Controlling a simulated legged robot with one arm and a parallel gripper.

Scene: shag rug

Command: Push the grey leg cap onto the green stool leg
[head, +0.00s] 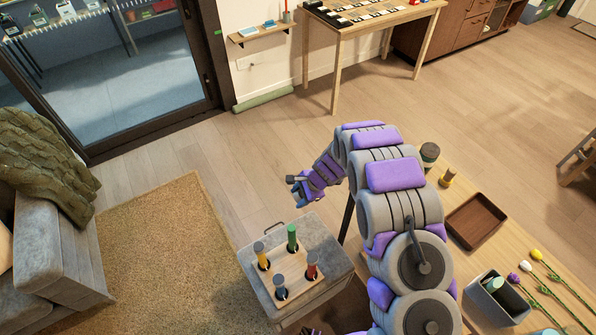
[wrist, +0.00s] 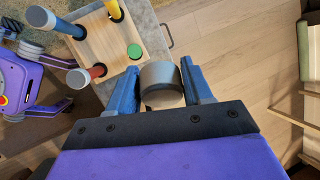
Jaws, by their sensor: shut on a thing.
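My gripper (wrist: 162,82) is shut on the grey leg cap (wrist: 160,74), which sits between the two blue fingers in the wrist view. The green stool leg (head: 292,236) stands upright on a wooden stool base (head: 290,268), with a bare green top. In the wrist view the green leg (wrist: 134,50) shows end-on, just left of the cap and apart from it. In the head view my gripper (head: 300,188) is above and beyond the green leg. The yellow leg (head: 262,258), red leg (head: 312,268) and blue leg (head: 281,290) carry grey caps.
The stool base rests on a grey padded top (head: 326,254). A wooden table at the right holds a brown tray (head: 476,221), a grey bin (head: 494,302) and flowers (head: 548,290). A rug (head: 160,260) and a grey sofa (head: 60,255) lie left.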

